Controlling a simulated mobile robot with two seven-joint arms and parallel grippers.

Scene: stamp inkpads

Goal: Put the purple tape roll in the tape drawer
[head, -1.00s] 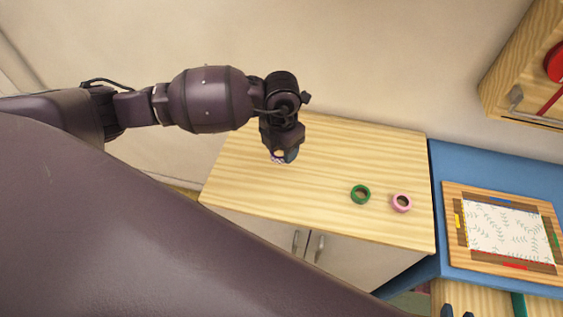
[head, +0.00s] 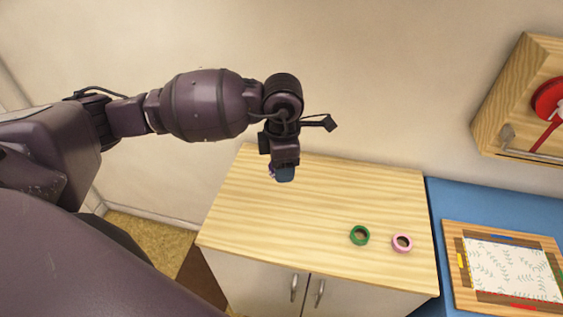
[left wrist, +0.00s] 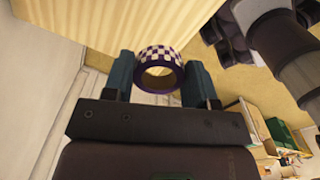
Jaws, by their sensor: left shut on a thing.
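My left gripper (head: 283,172) is above the left part of the wooden cabinet top. In the left wrist view its two fingers (left wrist: 160,80) are shut on a purple-and-white checkered tape roll (left wrist: 158,56), with the roll's hole facing the camera. In the head view the roll is almost wholly hidden by the gripper; only a small purple edge (head: 271,172) shows. The tape drawer cannot be made out. My right gripper is not in view.
A green tape roll (head: 360,235) and a pink tape roll (head: 402,243) lie on the cabinet top (head: 310,215) at the right. A blue surface (head: 470,200) with a wood-framed patterned sheet (head: 512,268) adjoins it. A wooden box (head: 505,95) with a red reel is at the upper right.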

